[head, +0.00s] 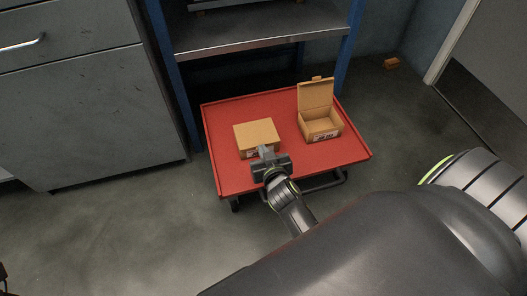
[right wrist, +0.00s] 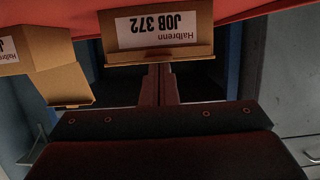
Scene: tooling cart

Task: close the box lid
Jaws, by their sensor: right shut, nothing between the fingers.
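Two brown cardboard boxes stand on a red cart top (head: 222,178) in the head view. The right box (head: 320,126) is open, with its lid (head: 316,93) standing up at the back. The left box (head: 257,133) looks closed on top. My right gripper (head: 263,151) is shut and empty at the front of the left box; I cannot tell whether it touches. The right wrist view is upside down. It shows the left box (right wrist: 205,22) with a "Halbrenn JOB 372" label just beyond the fingertips (right wrist: 160,70), and the open box (right wrist: 40,48) with its lid (right wrist: 65,87). My left gripper is not visible.
A blue-framed shelf (head: 258,40) stands behind the cart. A grey drawer cabinet (head: 85,110) is at the left. A small orange-brown block (head: 391,63) lies on the floor at the back right. A narrow clear strip separates the two boxes.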

